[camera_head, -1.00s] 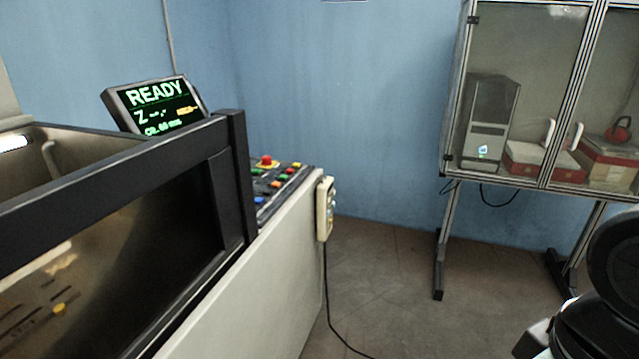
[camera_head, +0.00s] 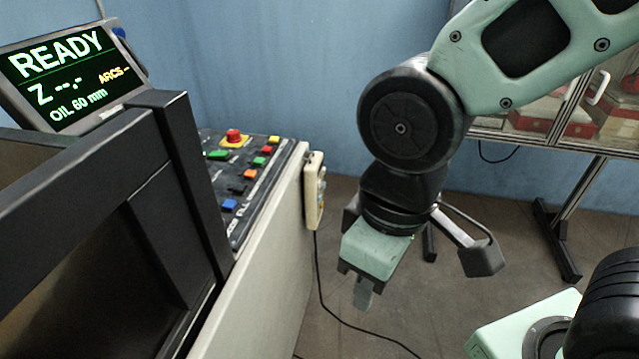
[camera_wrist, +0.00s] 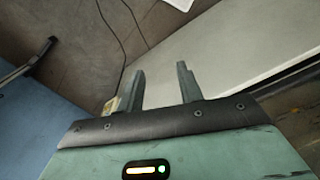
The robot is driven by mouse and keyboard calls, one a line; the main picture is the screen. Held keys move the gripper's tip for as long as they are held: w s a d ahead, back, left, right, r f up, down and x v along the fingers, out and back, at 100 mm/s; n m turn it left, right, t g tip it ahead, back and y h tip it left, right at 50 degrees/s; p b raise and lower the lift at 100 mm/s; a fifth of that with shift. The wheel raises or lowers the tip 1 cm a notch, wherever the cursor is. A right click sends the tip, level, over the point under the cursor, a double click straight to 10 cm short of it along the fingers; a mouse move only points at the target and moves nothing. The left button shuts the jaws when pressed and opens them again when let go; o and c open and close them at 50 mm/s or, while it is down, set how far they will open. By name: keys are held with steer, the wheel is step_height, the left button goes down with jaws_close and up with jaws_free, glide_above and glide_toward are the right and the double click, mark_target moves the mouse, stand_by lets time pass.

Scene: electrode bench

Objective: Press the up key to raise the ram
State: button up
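The machine's sloped control panel (camera_head: 245,180) carries several coloured buttons and a red mushroom button (camera_head: 233,136). A beige hand pendant (camera_head: 314,190) hangs on the end of the cabinet, with a cable running down to the floor. Its keys are too small and edge-on to read, and I cannot make out which key is the up key. My gripper (camera_head: 363,295) points downward over the floor, right of the cabinet and pendant, touching nothing. In the wrist view, its two fingers (camera_wrist: 160,85) stand apart with nothing between them.
The display (camera_head: 70,75) reads READY, "Z --.-" and OIL 60 mm. The machine's dark-framed tank (camera_head: 165,200) fills the left. A glazed cabinet on legs (camera_head: 560,240) stands at the back right. Open floor (camera_head: 400,310) lies between.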

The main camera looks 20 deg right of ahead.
jaws_close()
stand_by(1.9)
